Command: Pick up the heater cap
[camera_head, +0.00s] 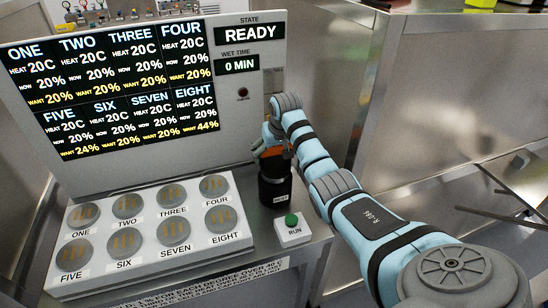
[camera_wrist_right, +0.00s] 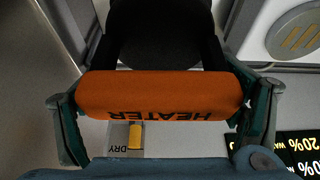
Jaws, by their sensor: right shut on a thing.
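The heater cap is orange, with the word HEATER on it; it fills the middle of the right wrist view (camera_wrist_right: 160,95). In the head view, the orange cap (camera_head: 275,161) shows at the top of a black cylinder (camera_head: 275,190) standing near the right edge of the bench. My right gripper (camera_head: 274,153) reaches down from behind it and is shut on the cap, one finger on each side in the wrist view. The gripper partly hides the cap in the head view. I cannot tell whether the cap is apart from the black cylinder. My left gripper is not in view.
A white block with a green RUN button (camera_head: 292,226) sits just right of the cylinder. A tray of round numbered pads (camera_head: 150,266) lies to the left. A display panel (camera_head: 248,120) reading READY stands behind. A metal cabinet (camera_head: 440,90) is at the right.

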